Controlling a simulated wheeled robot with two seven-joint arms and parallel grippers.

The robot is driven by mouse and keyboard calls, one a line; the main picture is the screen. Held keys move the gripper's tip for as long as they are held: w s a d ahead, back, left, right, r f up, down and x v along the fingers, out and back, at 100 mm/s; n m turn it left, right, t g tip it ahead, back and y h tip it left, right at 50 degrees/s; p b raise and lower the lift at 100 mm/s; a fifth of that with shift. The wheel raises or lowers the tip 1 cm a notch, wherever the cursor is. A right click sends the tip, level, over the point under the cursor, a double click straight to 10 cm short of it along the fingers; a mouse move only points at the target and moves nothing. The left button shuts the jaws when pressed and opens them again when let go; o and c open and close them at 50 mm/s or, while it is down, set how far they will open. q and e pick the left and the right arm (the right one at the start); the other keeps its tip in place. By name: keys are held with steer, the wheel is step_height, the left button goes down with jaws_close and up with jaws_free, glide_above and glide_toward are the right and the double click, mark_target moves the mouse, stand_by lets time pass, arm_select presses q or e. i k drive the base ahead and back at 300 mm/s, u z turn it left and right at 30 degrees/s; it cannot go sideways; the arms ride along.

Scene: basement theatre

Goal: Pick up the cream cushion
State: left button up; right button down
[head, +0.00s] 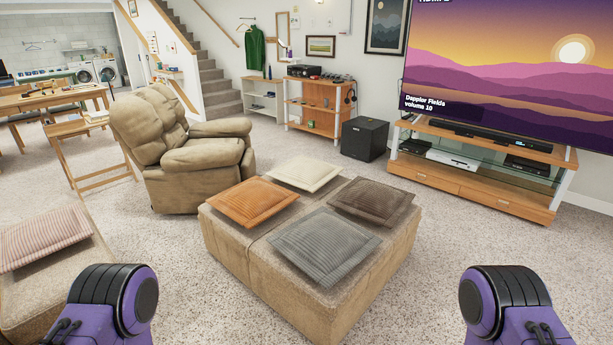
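The cream cushion (302,174) lies flat on the far corner of a beige ottoman (325,305). An orange cushion (252,201) lies to its left, a brown cushion (372,201) to its right, and a grey cushion (324,245) nearer to me. The cream cushion's top is uncovered. Purple and black parts of my two arms show at the bottom left and bottom right, well apart from the ottoman. Neither gripper is in view.
A beige recliner (183,150) stands left of the ottoman. A striped cushion (43,238) lies on a beige seat at the left. A black subwoofer (364,139) and a TV stand (480,188) are behind and to the right. Carpet is clear on the right.

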mark_target(305, 172)
steer(key=z, duration=1.3)
steer(key=i, duration=6.1)
steer(key=u, duration=2.45)
steer(key=i, duration=1.8)
steer(key=u, duration=0.05)
